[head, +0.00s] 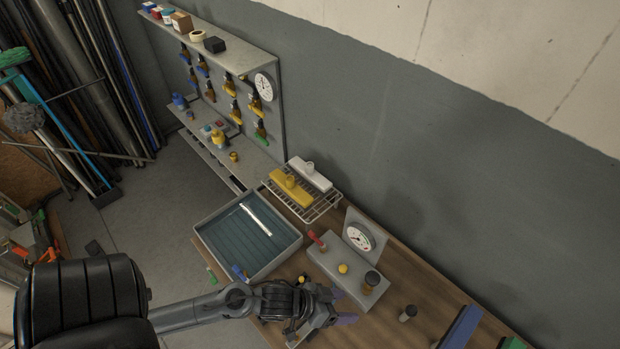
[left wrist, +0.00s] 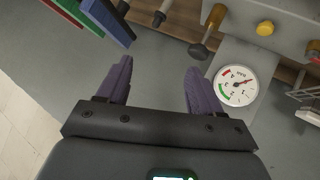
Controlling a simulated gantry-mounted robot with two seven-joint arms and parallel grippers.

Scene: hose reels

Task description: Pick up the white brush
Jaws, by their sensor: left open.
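The white brush (head: 311,176) lies on a wire rack (head: 327,203) at the back of the bench, against the grey wall. A yellow brush (head: 291,189) lies beside it on the same rack. My left gripper (head: 342,306) is over the front of the bench, well away from the white brush and nearer to the gauge box. Its purple fingers are apart and empty, as the left wrist view (left wrist: 158,70) also shows. At the right edge of the left wrist view a bit of wire rack and a pale object show, too cut off to name surely. My right gripper is not in view.
A grey box (head: 325,256) with knobs and a round gauge (head: 359,237) stands between my left gripper and the rack. A blue-lined tray (head: 210,238) is left of it. Blue and green blocks (head: 461,327) lie at the lower right. A tool shelf stands behind.

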